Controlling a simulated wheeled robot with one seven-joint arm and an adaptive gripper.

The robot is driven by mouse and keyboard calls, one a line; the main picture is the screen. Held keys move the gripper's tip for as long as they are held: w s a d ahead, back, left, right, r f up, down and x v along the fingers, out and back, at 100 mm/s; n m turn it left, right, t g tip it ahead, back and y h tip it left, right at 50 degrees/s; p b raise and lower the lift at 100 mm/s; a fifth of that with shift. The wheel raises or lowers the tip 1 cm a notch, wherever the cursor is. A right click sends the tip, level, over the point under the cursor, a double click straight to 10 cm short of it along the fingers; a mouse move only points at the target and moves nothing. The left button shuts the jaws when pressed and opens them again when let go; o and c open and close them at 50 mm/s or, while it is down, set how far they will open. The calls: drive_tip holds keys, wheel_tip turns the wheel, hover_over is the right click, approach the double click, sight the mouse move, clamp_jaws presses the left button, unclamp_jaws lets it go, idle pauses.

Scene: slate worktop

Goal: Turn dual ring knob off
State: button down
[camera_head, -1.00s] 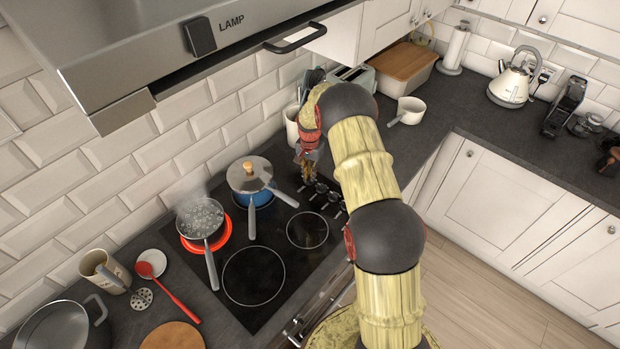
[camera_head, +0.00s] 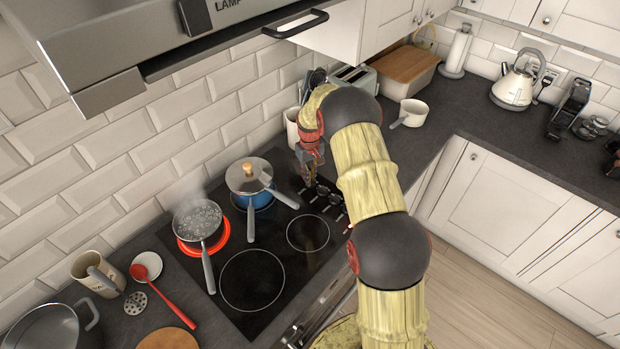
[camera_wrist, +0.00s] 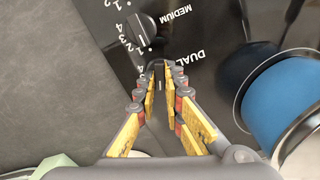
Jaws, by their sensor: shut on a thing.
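The dual ring knob (camera_wrist: 159,72) is dark and sits beside the "DUAL" lettering on the black hob panel in the wrist view. My gripper (camera_wrist: 160,85) has its yellow-padded fingers around this knob, shut on it, and they hide most of it. In the head view my gripper (camera_head: 307,178) points down at the far end of the knob row, and the gripped knob cannot be made out there. A "MEDIUM" knob (camera_wrist: 140,30) with numbers around it stands just beyond in the wrist view. The hob (camera_head: 280,285) has a glowing red ring (camera_head: 226,232) at the left.
A steaming saucepan (camera_head: 198,216) stands on the red ring. A lidded blue pot (camera_head: 250,178) stands close to my gripper, and its blue side also shows in the wrist view (camera_wrist: 268,98). A utensil holder (camera_head: 291,125) is behind the gripper. The front hob rings are empty.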

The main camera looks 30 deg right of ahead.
drive_tip(key=shift+n+b, duration=0.3)
drive_tip(key=shift+n, duration=1.7)
drive_tip(key=shift+w, duration=0.1)
drive_tip(key=c, duration=2)
unclamp_jaws()
drive_tip(key=shift+c, duration=0.2)
drive_tip(key=shift+o, duration=0.7)
wheel_tip(320, 180, up, 12)
